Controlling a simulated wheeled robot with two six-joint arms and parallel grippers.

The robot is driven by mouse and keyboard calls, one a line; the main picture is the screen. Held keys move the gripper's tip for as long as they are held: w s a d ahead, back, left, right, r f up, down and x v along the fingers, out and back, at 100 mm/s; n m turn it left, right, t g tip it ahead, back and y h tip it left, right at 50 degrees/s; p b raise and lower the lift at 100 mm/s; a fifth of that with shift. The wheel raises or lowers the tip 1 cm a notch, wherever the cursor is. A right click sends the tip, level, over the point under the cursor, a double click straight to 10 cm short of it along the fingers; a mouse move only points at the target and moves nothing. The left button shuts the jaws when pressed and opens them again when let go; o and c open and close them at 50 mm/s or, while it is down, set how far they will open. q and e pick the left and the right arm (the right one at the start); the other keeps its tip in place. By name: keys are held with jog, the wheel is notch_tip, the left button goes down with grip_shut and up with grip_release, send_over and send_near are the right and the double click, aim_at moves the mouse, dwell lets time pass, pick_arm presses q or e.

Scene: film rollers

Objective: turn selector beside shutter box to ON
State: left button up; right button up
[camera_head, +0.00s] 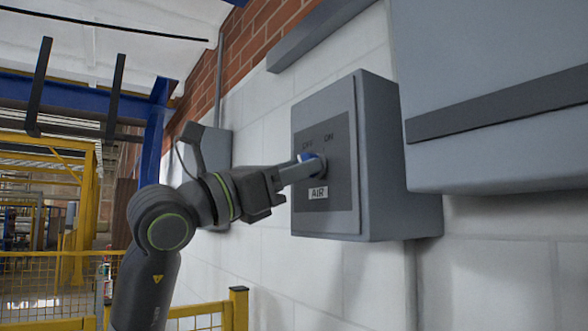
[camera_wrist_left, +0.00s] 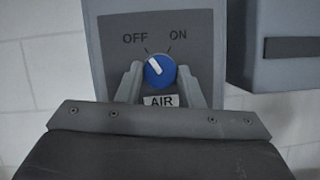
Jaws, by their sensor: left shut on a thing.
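The selector is a round blue knob (camera_wrist_left: 164,77) with a white pointer, on the dark plate of a grey box (camera_head: 378,150) labelled AIR. In the left wrist view its pointer leans up and left, toward the OFF mark; ON is at the upper right. My left gripper (camera_head: 306,168) reaches in from the left and is shut on the knob, one finger on each side. In the head view the fingers hide most of the knob. A larger grey box (camera_head: 490,75) with a dark band, apparently the shutter box, is to the right. My right gripper is not in view.
Both boxes are on a white block wall (camera_head: 490,270) with red brick above. A smaller grey box (camera_head: 216,148) is farther along the wall at left. Yellow railings (camera_head: 238,305) stand at lower left. A narrow gap separates the AIR box from the larger box.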

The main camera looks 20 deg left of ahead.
pick_arm(q)
jog(key=shift+m, duration=0.4)
jog(key=shift+w+a+r+m+g+h+p, duration=0.1)
jog(key=shift+m+g+h+p, duration=0.55)
jog(key=shift+m, duration=1.8)
jog(key=shift+w+a+r+m+g+p, duration=0.15)
jog(key=shift+m+g+p, duration=0.65)
jog(key=shift+m+g, duration=1.15)
jog(key=shift+s+r+m+g+h+p, duration=0.1)
jog(key=shift+m+g+h+p, duration=0.45)
jog(key=shift+m, duration=2.35)
jog(key=shift+y, duration=0.3)
jog(key=o, duration=1)
jog(key=shift+c, duration=0.2)
jog(key=shift+a+f, duration=0.1)
